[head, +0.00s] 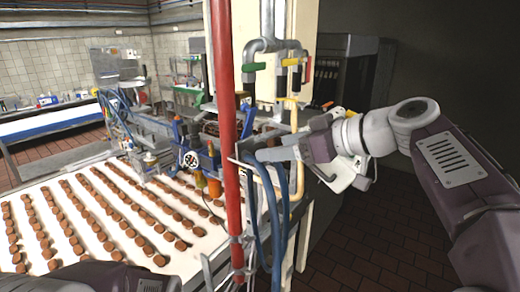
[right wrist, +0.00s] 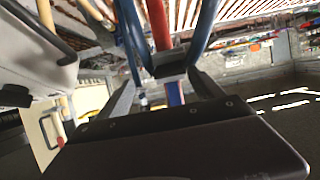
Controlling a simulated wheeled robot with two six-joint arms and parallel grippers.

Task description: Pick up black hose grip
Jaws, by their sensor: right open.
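A dark block that looks like the black hose grip (right wrist: 170,62) shows in the right wrist view, just ahead of my right gripper (right wrist: 163,84). Blue hoses run up on both sides of it, with a red pole behind. The gripper's two fingers stand apart on either side below the block, and I see no grip on it. In the head view my right gripper (head: 266,156) reaches left to the blue hoses (head: 268,205) beside the red pole (head: 228,130). The grip is hard to make out there. My left gripper is out of view.
A white conveyor (head: 120,235) with rows of brown biscuits fills the lower left. Valves and grey pipes (head: 272,45) hang above the hoses. A white machine part (head: 352,172) is close by my right wrist. The tiled floor (head: 375,250) below my right arm is clear.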

